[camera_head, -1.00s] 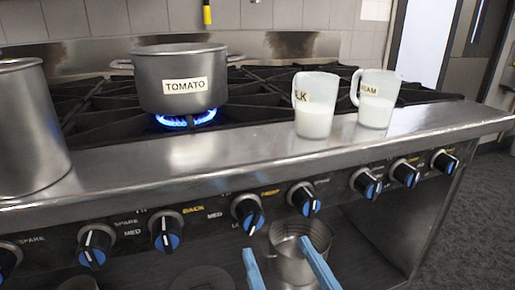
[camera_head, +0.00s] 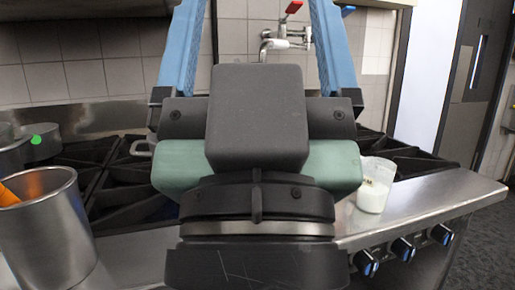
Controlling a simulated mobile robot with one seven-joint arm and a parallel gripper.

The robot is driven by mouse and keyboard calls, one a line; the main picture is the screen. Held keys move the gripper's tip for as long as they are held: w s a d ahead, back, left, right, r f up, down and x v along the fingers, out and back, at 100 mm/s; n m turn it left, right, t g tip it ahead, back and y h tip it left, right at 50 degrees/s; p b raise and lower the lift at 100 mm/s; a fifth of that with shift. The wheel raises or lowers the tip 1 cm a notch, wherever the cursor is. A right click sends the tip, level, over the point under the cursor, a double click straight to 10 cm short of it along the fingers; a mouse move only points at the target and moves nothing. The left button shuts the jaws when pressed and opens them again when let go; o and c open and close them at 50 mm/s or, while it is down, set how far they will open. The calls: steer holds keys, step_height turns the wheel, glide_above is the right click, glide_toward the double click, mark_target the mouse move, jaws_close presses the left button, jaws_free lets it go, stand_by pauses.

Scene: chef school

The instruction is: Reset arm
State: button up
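My gripper (camera_head: 255,12) is raised upright in the middle of the picture. Its two blue fingers point up, spread wide, with nothing between them. The fingertips run past the top edge. The dark gripper body and the greenish wrist part below it cover the middle of the stove.
A metal pot (camera_head: 46,238) with something orange inside stands at front left. A metal pot with a green dot (camera_head: 40,142) is behind it. A wall faucet (camera_head: 290,38) is behind.

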step_height(320, 180, up, 28)
steer(key=p, duration=2.5)
steer(key=shift+p, duration=0.4)
